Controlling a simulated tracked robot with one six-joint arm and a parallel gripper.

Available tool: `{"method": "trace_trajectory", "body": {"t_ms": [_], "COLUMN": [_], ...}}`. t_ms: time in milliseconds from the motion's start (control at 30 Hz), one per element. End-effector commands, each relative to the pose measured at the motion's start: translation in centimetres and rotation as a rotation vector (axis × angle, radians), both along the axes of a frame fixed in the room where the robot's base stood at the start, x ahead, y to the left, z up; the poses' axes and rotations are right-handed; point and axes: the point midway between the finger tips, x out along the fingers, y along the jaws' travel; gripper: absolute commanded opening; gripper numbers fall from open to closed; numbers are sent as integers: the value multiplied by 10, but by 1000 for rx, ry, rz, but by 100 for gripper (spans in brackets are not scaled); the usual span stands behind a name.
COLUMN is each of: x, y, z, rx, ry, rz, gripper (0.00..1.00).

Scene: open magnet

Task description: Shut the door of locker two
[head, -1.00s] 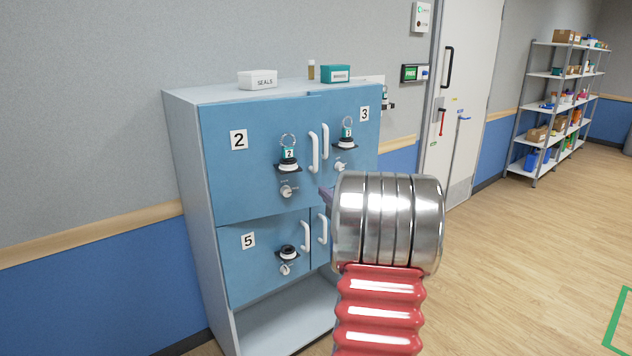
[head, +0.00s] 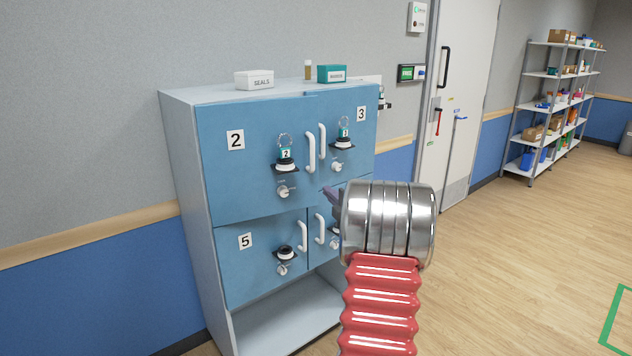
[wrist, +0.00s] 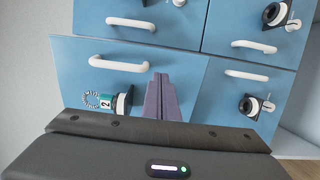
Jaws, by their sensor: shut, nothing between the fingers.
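Locker two's blue door (head: 235,175) is the upper left one in the head view, with a white handle (head: 310,152), a lock knob and a key tagged 2. It looks nearly closed, its handle-side edge slightly proud of the neighbouring door. In the wrist view, turned on its side, door two (wrist: 75,75) is at lower left with its handle (wrist: 120,63) and key tag (wrist: 105,104). My gripper (head: 331,194) has its purple fingers together, empty; its fingers (wrist: 161,78) are in front of door two beside the handle. I cannot tell if they touch it. My wrist hides part of the lower right door.
Door three (head: 350,130) and door five (head: 265,250) are closed beside and below. A seals box (head: 255,80) and a teal box (head: 332,74) sit on top of the cabinet. Open floor lies to the right, with a shelf rack (head: 550,105) farther back.

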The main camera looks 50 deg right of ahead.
Motion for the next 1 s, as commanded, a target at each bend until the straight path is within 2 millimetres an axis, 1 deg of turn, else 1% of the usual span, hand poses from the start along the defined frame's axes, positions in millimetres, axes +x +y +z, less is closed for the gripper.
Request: {"method": "trace_trajectory", "body": {"t_ms": [33,200,700,833,1000], "x": [7,28,83,92,97], "y": [-3,-13,-41,-45,-48], "z": [-1,0,-1,-1,0], "rx": [0,0,0,1,1], "ry": [1,0,1,0,0], "rz": [1,1,1,1,0], "gripper": [0,0,0,0,0]}}
